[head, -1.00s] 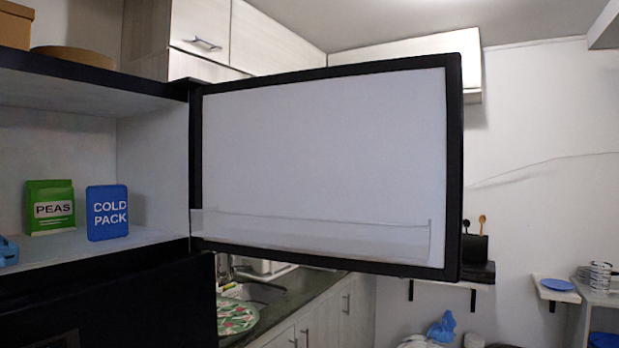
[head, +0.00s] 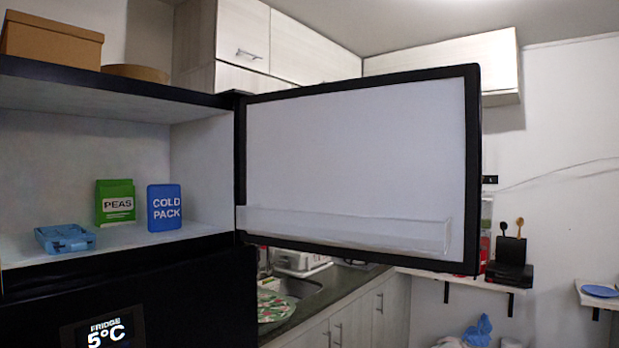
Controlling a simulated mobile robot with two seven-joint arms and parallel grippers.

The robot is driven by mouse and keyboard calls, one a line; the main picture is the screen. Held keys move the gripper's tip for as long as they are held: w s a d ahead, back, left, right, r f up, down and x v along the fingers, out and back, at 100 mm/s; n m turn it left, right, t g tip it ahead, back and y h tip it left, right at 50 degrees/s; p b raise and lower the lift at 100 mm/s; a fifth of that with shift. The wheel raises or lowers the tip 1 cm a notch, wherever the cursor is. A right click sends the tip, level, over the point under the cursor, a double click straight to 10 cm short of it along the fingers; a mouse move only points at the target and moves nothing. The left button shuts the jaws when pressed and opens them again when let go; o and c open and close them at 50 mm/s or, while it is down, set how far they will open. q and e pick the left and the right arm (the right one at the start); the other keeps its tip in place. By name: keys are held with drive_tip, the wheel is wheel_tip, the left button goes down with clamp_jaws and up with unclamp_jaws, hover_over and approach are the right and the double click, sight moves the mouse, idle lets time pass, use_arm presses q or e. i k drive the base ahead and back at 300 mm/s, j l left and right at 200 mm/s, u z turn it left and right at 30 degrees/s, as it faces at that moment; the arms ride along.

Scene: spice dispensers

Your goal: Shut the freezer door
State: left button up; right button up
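The freezer door (head: 355,155) stands wide open in the head view, hinged at the right side of the freezer compartment. It has a black frame, a pale inner panel and a clear door shelf (head: 345,230) along its lower part. The open freezer compartment (head: 60,150) is at the left. It holds a green peas packet (head: 115,203), a blue cold pack (head: 164,208) and a light blue tray-like item (head: 65,238). Neither of my grippers shows in the head view.
Below is the black fridge front with a display (head: 105,334) reading 5°C. A cardboard box (head: 52,40) sits on top of the freezer. Behind the door are a counter (head: 325,300) with a sink, wall cabinets (head: 440,65) and a small wall shelf (head: 600,292).

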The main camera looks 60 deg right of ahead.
sight(386, 169)
drive_tip(key=l+u, duration=0.15)
drive_tip(key=l, duration=0.3)
drive_tip(key=k+l+u, duration=0.15)
drive_tip(key=l, duration=0.25)
drive_tip(key=k+l, duration=0.1)
drive_tip(key=l, duration=0.35)
drive_tip(key=k+l, duration=0.1)
drive_tip(key=l, duration=0.35)
drive_tip(key=k+l, duration=0.1)
drive_tip(key=l, duration=0.35)
drive_tip(key=k+l, duration=0.1)
drive_tip(key=l, duration=0.35)
drive_tip(key=k+l, duration=0.15)
drive_tip(key=l, duration=0.3)
drive_tip(key=k+l, duration=0.1)
drive_tip(key=l, duration=0.35)
drive_tip(key=k+l, duration=0.1)
drive_tip(key=l, duration=0.35)
drive_tip(key=k+j, duration=0.35)
drive_tip(key=k+j+u, duration=0.05)
